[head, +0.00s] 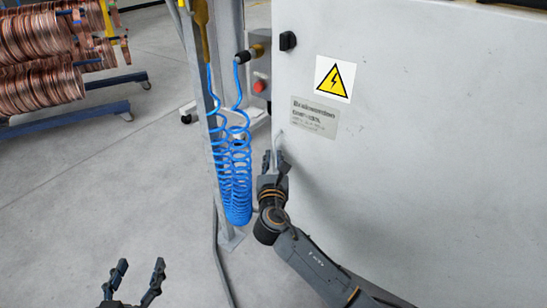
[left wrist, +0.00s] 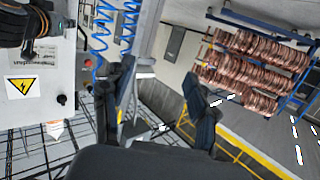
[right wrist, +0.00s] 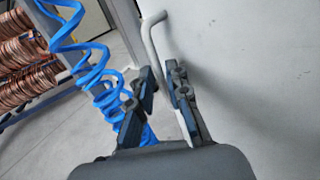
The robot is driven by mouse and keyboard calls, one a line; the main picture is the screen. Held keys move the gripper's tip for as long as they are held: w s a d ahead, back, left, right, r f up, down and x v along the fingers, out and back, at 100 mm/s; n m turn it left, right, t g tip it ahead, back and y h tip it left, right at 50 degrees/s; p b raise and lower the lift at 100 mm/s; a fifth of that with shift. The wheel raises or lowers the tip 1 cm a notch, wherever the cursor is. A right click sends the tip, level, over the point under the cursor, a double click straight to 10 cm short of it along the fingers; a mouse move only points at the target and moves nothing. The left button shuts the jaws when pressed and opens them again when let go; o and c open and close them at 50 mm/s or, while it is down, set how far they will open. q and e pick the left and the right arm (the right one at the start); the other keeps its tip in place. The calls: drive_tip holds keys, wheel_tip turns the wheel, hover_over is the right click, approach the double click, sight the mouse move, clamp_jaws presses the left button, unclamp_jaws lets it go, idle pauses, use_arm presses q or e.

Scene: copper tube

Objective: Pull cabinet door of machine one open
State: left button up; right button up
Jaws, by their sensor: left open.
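The white cabinet door (head: 420,130) fills the right of the head view, with a yellow warning sign (head: 333,78) and a grey label (head: 314,116). Its bent metal handle (right wrist: 152,40) shows in the right wrist view, standing off the door near its left edge. My right gripper (head: 274,160) is at the handle. Its fingers (right wrist: 160,72) lie on either side of the bar, closer together than the left ones; firm contact on both sides cannot be made out. My left gripper (head: 139,268) is open and empty, low at the left; its spread fingers show in the left wrist view (left wrist: 158,80).
A blue coiled hose (head: 235,170) hangs beside a grey post (head: 205,125), just left of my right gripper. A control box with a red button (head: 260,86) is behind it. Copper coils (head: 40,90) sit on a blue rack (head: 80,120) further back. The floor between is clear.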

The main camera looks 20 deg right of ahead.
use_arm(q)
drive_tip(key=shift+w+d+r+t, duration=0.2)
drive_tip(key=shift+r+t, duration=0.3)
drive_tip(key=shift+r, duration=0.3)
drive_tip(key=shift+w+d+r+t, duration=0.15)
drive_tip(key=shift+r+t, duration=0.35)
drive_tip(key=shift+r, duration=0.3)
use_arm(e)
drive_tip(key=shift+x, duration=1.2)
clamp_jaws()
